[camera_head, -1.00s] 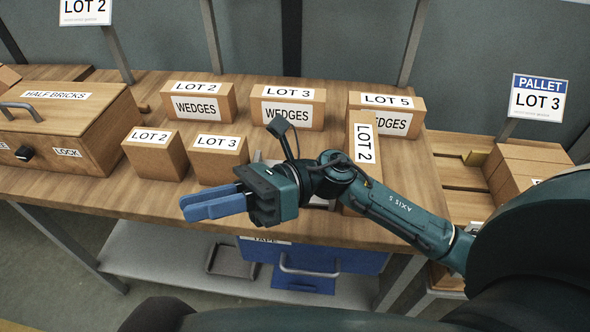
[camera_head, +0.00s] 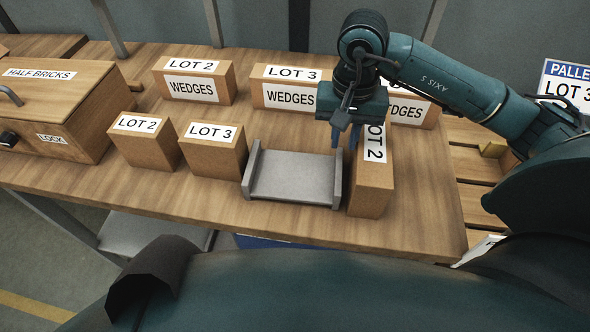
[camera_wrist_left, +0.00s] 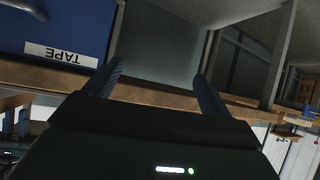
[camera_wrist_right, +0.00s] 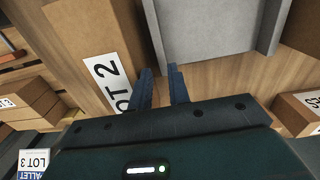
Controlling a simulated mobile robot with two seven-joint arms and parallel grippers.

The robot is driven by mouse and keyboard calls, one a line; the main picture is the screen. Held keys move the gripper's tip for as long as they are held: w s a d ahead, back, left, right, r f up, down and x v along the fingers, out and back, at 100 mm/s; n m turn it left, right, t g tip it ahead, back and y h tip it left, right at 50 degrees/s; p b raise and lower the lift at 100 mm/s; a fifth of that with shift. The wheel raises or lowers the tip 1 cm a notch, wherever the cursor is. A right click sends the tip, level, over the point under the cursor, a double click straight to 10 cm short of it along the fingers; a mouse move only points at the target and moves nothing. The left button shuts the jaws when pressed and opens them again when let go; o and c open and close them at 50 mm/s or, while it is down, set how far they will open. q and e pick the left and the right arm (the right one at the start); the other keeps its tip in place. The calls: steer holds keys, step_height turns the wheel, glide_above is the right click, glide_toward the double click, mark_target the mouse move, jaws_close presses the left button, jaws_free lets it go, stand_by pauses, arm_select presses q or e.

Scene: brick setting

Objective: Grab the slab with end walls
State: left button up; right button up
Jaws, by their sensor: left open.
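The slab with end walls is a grey plate (camera_head: 293,178) with a low upright wall at each end. It lies on the wooden bench and also shows at the top of the right wrist view (camera_wrist_right: 205,30). My right gripper (camera_head: 345,142) points down near the slab's right end wall, beside the LOT 2 block. Its fingers (camera_wrist_right: 159,70) are a little apart and look empty, with the end wall's near end roughly in line with the gap; contact cannot be told. My left gripper (camera_wrist_left: 160,68) is open and empty, seen only in its wrist view, facing the bench's underside area.
A LOT 2 block (camera_head: 370,190) stands close to the slab's right end, and a LOT 3 block (camera_head: 213,160) close to its left. WEDGES boxes (camera_head: 290,97) stand behind. The HALF BRICKS box (camera_head: 60,100) is at left. Bare bench lies before the slab.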

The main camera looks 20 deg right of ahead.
mark_target(339, 161)
steer(key=shift+f+p, duration=0.3)
steer(key=shift+f, duration=3.1)
jaws_close()
steer(key=shift+r, duration=0.1)
